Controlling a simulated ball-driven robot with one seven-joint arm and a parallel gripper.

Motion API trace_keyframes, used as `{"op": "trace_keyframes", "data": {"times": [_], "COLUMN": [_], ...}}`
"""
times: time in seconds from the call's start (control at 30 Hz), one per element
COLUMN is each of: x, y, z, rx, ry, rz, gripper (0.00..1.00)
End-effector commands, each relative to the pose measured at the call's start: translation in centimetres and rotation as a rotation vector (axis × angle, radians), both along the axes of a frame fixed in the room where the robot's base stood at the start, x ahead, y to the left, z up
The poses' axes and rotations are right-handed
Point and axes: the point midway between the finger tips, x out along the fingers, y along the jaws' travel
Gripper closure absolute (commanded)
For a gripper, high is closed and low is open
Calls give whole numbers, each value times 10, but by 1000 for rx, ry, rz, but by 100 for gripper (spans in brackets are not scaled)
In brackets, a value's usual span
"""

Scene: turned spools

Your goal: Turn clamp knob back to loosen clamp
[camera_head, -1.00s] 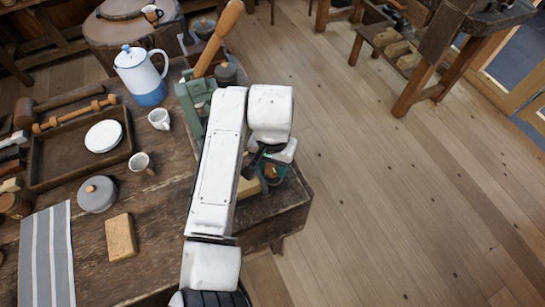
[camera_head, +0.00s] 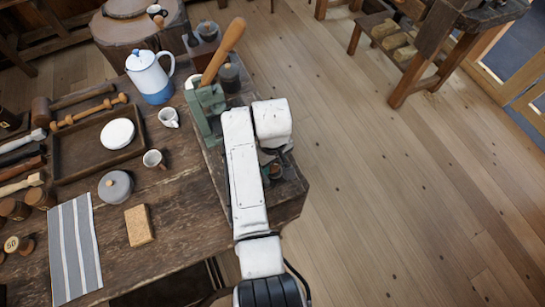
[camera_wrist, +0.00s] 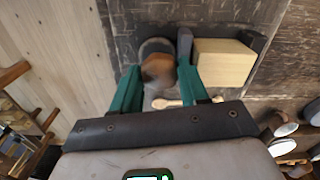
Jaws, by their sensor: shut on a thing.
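In the wrist view, a round brown knob (camera_wrist: 158,70), somewhat blurred, sits between the two green fingers of my gripper (camera_wrist: 157,80). The gripper is shut on it. A dark round part (camera_wrist: 154,47) shows just behind the knob. To the right, the clamp's dark jaw (camera_wrist: 185,46) stands against a pale wooden block (camera_wrist: 222,62). In the head view, my white arm reaches over the bench end and hides most of the clamp. A small brown part, probably the knob (camera_head: 275,170), shows beside the arm.
A blue-white pot (camera_head: 150,76), cups, a grey lidded pot (camera_head: 115,186) and a tan block (camera_head: 139,225) are on the bench at left. Open floor (camera_head: 410,200) lies right.

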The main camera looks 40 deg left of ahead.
Motion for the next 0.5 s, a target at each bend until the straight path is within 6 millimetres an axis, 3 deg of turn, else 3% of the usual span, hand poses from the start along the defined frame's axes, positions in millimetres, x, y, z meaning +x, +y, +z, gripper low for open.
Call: {"op": "trace_keyframes", "data": {"times": [0.5], "x": [1], "y": [1], "z": [2], "rx": [3], "ry": [-3], "rz": [388], "gripper": [86]}}
